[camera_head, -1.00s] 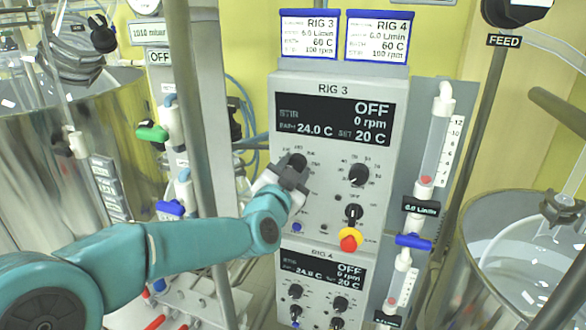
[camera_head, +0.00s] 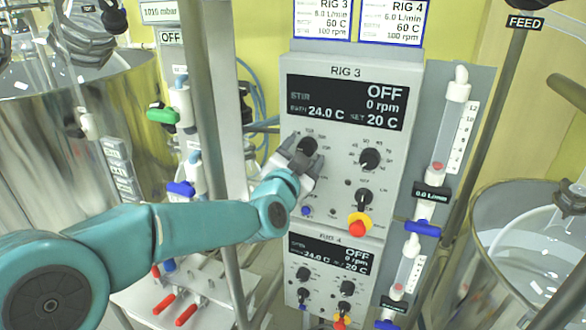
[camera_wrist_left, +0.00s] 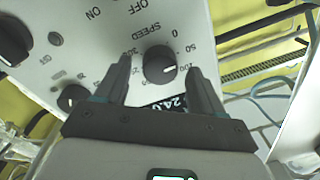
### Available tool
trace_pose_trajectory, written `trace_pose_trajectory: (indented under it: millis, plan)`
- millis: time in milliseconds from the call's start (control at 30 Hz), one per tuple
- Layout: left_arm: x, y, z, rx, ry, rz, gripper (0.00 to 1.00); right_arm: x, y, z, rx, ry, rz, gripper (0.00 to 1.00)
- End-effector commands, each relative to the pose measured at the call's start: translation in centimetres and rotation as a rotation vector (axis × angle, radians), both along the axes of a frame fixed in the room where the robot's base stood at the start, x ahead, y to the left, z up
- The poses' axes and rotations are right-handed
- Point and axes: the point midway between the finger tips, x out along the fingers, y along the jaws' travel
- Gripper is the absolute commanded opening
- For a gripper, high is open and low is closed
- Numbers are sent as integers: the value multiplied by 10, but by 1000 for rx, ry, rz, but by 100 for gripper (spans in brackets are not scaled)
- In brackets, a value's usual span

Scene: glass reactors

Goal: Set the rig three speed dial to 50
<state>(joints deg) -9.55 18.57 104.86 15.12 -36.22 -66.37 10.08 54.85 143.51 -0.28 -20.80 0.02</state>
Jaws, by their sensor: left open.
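The rig three panel (camera_head: 340,140) faces me; its display (camera_head: 345,103) reads OFF, 0 rpm, 24.0 C and set 20 C. Its black speed dial (camera_head: 307,146) is at the panel's left, partly hidden by my left gripper (camera_head: 302,162). In the left wrist view, upside down, the speed dial (camera_wrist_left: 158,66) has its white mark toward the right, near the 100 label. My left gripper (camera_wrist_left: 160,68) is open, one finger on each side of this dial. Contact cannot be told. My right gripper is not in view.
A second black dial (camera_head: 370,158) and a dark switch knob (camera_head: 363,196) with a yellow and red button (camera_head: 359,225) sit to the right. The rig four panel (camera_head: 325,275) is below. A flow tube (camera_head: 450,130) stands at the right, a metal post (camera_head: 212,120) at the left.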

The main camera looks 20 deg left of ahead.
Motion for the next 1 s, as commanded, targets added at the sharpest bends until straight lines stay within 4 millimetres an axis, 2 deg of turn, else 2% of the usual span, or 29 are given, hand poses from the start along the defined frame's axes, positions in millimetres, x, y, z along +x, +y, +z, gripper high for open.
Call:
trace_pose_trajectory:
  millis: [167, 300, 500, 600, 800, 1000]
  plan:
    - [-37, 0, -4, -1, -2, -2, 68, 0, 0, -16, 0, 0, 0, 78]
    - [-76, 0, -5, -1, -4, -1, 68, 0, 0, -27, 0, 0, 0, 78]
    - [-123, 0, -5, -1, -2, -2, 68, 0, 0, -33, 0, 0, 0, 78]
    - [-140, 0, -5, -1, -2, -1, 68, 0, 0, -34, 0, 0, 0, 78]
    - [-155, 0, -6, 0, 0, 0, 68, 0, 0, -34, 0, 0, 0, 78]
    - [-156, 0, -6, 0, 1, 1, 68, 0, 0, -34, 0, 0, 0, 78]
